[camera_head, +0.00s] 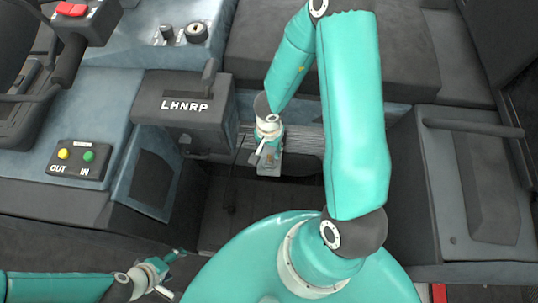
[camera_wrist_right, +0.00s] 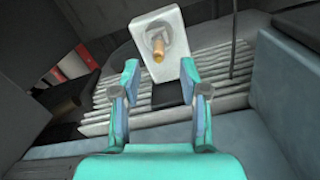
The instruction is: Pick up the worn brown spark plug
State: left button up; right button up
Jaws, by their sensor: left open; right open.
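In the right wrist view, a brown, orange-tipped plug (camera_wrist_right: 158,49) stands in a round grey seat on a pale block (camera_wrist_right: 171,22). My right gripper (camera_wrist_right: 159,76) is open, with its two fingers apart on either side of the line to the plug. The plug is beyond the fingertips and not between them. In the head view my right gripper (camera_head: 268,146) points down at the grey ribbed floor area; the plug is too small to make out there. My left gripper (camera_head: 172,272) is open and empty at the lower left, far from the plug.
A dark box marked LHNRP (camera_head: 185,105) stands just left of my right gripper. A panel with yellow and green buttons (camera_head: 77,158) is at the left. A dark case with a handle (camera_head: 475,185) is at the right. Ribbed slats (camera_wrist_right: 225,75) lie around the pale block.

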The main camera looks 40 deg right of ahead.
aim_at(269, 155)
notch_tip(269, 155, down, 4)
jog(key=shift+r+b, duration=0.1)
jog(key=shift+b, duration=0.95)
pick_arm(q)
notch_tip(269, 155, down, 3)
pick_arm(e)
jog(key=shift+r, duration=0.1)
grip_shut()
